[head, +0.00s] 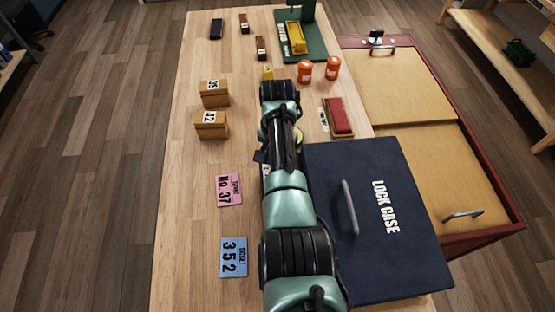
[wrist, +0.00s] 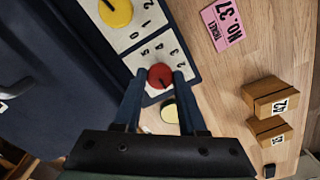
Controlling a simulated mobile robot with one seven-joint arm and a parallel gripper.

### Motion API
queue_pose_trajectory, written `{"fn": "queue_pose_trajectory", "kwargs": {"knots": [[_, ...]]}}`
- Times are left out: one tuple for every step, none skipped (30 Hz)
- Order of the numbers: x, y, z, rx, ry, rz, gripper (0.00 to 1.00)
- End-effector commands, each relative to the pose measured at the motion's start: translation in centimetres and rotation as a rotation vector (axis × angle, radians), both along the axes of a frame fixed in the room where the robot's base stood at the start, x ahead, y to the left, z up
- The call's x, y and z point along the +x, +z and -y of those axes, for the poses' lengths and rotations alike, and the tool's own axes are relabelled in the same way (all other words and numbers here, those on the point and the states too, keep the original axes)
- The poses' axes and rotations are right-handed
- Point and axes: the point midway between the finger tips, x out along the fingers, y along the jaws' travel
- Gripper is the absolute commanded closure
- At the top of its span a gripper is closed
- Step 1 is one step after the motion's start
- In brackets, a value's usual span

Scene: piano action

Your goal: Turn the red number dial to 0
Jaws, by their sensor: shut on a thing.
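The red number dial (wrist: 160,72) sits on a white panel (wrist: 125,38) with black digits around it. My gripper (wrist: 160,79) is around the dial, one blue finger on each side, shut on it. A small dark mark shows on the dial, but I cannot tell which digit it points to. In the head view my arm hides the red dial and most of the panel.
The navy lock case (head: 400,260) is beside my arm, right of it in the head view. A pink ticket (head: 230,190), a blue ticket (head: 233,257) and two wooden boxes (head: 213,93) are left of the arm. Bare wooden tabletop (head: 190,180) lies around them.

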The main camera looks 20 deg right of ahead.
Motion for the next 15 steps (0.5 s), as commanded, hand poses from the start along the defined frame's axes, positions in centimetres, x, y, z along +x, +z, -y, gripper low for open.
{"fn": "queue_pose_trajectory", "kwargs": {"knots": [[0.06, 0.01, 0.01, 0.0, -0.029, 0.002, 1.0], [0.06, 0.01, 0.01, -0.001, -0.047, 0.002, 1.0], [0.06, 0.02, 0.01, -0.001, -0.067, 0.002, 1.0], [0.05, 0.02, 0.02, -0.001, -0.082, 0.002, 1.0], [0.06, 0.03, 0.03, -0.001, -0.095, 0.002, 1.0], [0.06, 0.03, 0.03, -0.001, -0.112, 0.002, 1.0], [0.06, 0.03, 0.03, -0.001, -0.122, 0.002, 1.0], [0.07, 0.04, 0.02, -0.002, -0.131, 0.003, 1.0], [0.07, 0.04, 0.02, -0.002, -0.143, 0.003, 1.0], [0.07, 0.04, 0.02, -0.002, -0.15, 0.003, 1.0], [0.07, 0.05, 0.02, -0.002, -0.155, 0.003, 1.0], [0.07, 0.05, 0.02, -0.002, -0.163, 0.003, 1.0], [0.08, 0.05, 0.02, -0.002, -0.167, 0.003, 1.0], [0.07, 0.05, 0.02, -0.002, -0.171, 0.003, 1.0], [0.07, 0.05, 0.03, -0.002, -0.175, 0.003, 1.0]]}}
